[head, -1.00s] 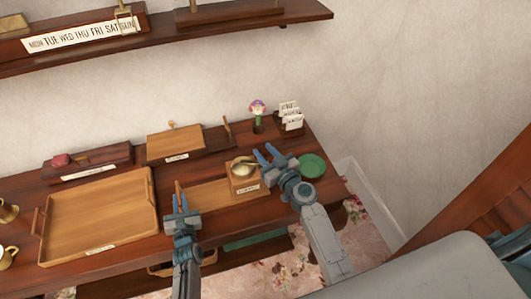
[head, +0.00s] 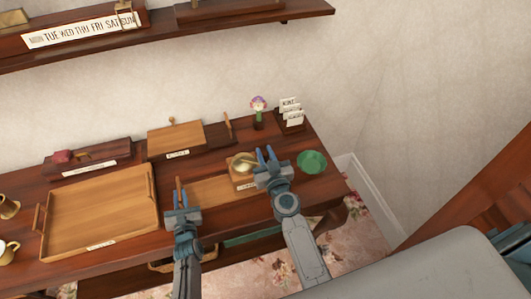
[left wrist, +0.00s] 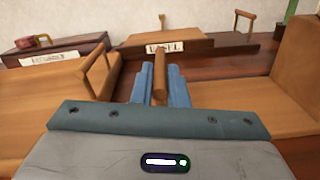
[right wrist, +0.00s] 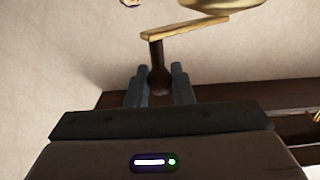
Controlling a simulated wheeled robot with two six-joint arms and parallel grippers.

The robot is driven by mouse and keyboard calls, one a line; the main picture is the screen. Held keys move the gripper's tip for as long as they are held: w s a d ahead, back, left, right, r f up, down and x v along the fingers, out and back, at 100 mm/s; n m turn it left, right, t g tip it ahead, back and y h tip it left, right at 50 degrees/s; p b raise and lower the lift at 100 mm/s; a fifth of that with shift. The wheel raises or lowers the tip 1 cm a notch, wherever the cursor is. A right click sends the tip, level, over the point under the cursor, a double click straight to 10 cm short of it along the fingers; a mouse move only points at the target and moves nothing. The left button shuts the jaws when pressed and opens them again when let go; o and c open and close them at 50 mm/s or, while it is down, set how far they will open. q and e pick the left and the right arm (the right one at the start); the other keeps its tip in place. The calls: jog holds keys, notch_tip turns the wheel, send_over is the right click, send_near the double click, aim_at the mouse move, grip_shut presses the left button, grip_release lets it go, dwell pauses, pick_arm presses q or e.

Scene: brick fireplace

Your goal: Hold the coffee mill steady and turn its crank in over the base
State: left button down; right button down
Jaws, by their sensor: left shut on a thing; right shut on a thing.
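The coffee mill (head: 232,187) is a light wooden box with a brass bowl (head: 242,162) on top, on a flat wooden base (head: 208,190). My left gripper (head: 181,202) is shut on an upright wooden handle (head: 179,187) at the base's left end; the left wrist view shows this handle (left wrist: 160,75) between the fingers. My right gripper (head: 266,157) is just right of the bowl. In the right wrist view it is shut on the dark crank knob (right wrist: 158,78), below the brass crank arm (right wrist: 185,38). The crank is mostly hidden in the head view.
A wooden tray (head: 100,208) lies to the left. A green dish (head: 312,161) is close on the right. A flower figure (head: 258,110) and a card holder (head: 291,115) stand behind. A label-fronted wooden box (head: 175,138) stands at the back.

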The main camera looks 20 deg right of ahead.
jog(key=c, duration=1.3)
grip_release()
jog(key=s, duration=1.2)
